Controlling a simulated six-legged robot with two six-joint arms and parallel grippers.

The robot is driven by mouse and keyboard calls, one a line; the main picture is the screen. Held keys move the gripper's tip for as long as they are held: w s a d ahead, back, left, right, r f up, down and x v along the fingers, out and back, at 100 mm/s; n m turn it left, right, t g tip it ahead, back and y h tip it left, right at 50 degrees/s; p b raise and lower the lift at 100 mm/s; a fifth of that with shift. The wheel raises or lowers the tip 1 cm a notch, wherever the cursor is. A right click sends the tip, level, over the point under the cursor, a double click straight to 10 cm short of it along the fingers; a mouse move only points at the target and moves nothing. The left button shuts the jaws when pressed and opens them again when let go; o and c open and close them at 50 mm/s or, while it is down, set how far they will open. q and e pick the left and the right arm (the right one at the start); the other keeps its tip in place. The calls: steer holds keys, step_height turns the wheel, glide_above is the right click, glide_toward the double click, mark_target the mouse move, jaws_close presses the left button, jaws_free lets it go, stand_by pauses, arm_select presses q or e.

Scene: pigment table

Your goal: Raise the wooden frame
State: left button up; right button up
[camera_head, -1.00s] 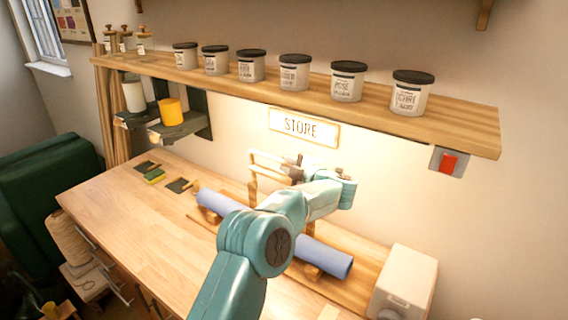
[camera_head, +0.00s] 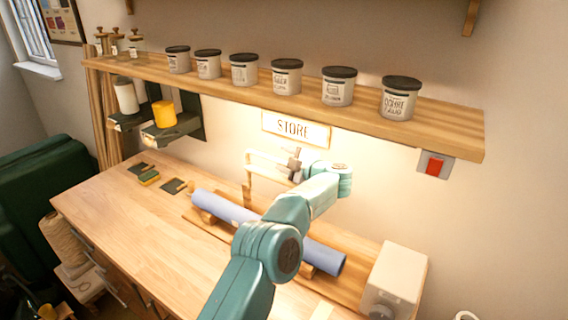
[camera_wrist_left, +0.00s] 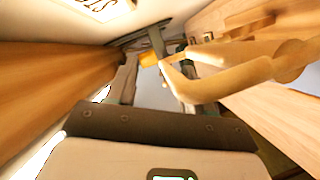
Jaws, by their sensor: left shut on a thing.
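The wooden frame (camera_head: 247,176) is a pale, slim frame standing upright behind the blue roll (camera_head: 226,208) at the back of the table, below the STORE sign. Its foot is partly hidden by the roll. My left gripper (camera_head: 294,166) is shut on the frame, on the right part of it that shows. My left arm hides what lies below and right of there. In the left wrist view the pale wooden frame (camera_wrist_left: 225,85) runs from the jaws toward the right, close to the camera. My right gripper is not in view.
A shelf (camera_head: 440,134) with several lidded jars hangs above. A yellow cup (camera_head: 163,114) stands on a small bracket at left. A white box (camera_head: 398,277) stands at the table's right end. The table's (camera_head: 130,220) left part is mostly clear.

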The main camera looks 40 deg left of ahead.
arm_select(q)
steer(key=shift+w+f, duration=0.15)
steer(key=shift+w, duration=0.25)
steer(key=shift+s, duration=0.25)
steer(key=shift+d+f, duration=0.1)
steer(key=shift+d, duration=0.05)
steer(key=shift+d+b, duration=0.3)
steer(key=shift+b, duration=0.05)
steer(key=b+v, duration=0.5)
steer(key=v, duration=1)
steer(key=shift+d, duration=0.2)
steer(key=shift+s, duration=0.1)
